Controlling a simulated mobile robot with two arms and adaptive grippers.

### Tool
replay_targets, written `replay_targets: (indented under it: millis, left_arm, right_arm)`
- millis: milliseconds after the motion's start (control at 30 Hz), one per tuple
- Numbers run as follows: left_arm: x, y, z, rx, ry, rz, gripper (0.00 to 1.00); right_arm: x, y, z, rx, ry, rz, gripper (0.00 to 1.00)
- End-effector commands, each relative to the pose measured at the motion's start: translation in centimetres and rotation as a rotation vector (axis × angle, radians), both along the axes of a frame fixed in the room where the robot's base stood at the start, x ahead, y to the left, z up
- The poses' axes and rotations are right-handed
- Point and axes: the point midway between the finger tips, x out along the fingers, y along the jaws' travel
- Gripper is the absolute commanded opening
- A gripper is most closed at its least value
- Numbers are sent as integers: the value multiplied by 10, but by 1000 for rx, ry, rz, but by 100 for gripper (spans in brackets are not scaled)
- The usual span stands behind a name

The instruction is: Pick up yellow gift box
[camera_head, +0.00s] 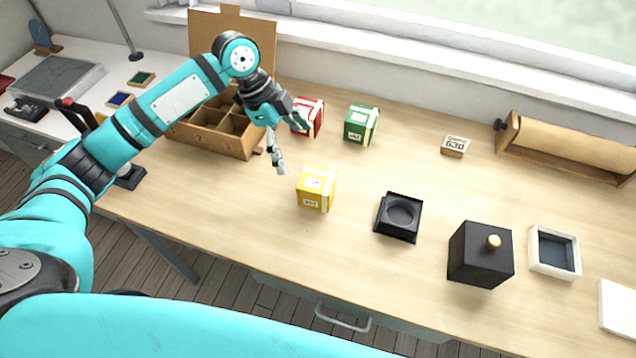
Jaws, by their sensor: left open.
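The yellow gift box (316,189) stands upright on the wooden table (240,208), near its front middle, with a white ribbon and a label. My left gripper (292,150) hangs over the table, behind and to the left of the yellow box. It is open and empty, apart from the yellow box. One finger points down and the other reaches toward the red gift box (310,118), partly covering it. My right gripper is not in view.
A green gift box (360,124) stands behind the yellow one. A black holder (398,217), a black box (480,254) and a white-rimmed tray (554,252) stand to the right. A paper roll (570,147) lies at back right.

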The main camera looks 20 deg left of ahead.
Motion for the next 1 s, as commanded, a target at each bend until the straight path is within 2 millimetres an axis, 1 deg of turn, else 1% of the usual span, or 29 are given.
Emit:
replay_targets:
  millis: [33, 100, 200, 300, 400, 567, 733, 833, 900, 1000]
  left_arm:
    - [-1, -5, -9, 0, 5, -1, 100]
    - [0, -11, -23, -1, 3, 0, 100]
    - [0, -19, -42, -1, 3, -1, 100]
    - [1, -25, -57, 0, 1, 1, 100]
    - [1, -29, -67, -1, -1, 0, 100]
    - [2, -33, -75, 0, -1, 0, 100]
    - [5, -47, -94, 0, 1, 1, 100]
    - [6, -52, -108, 0, 0, 1, 100]
    - [6, -54, -114, 0, 0, 1, 100]
    - [6, -55, -118, 2, -1, 2, 100]
  right_arm:
    - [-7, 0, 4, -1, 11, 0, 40]
    - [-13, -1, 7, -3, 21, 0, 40]
    - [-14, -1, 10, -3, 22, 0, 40]
    - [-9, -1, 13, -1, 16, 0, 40]
    - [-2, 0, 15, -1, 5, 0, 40]
    - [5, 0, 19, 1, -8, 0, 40]
    - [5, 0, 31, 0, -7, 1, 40]
    - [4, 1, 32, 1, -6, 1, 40]
    - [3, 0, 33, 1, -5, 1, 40]
    - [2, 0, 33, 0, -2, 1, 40]
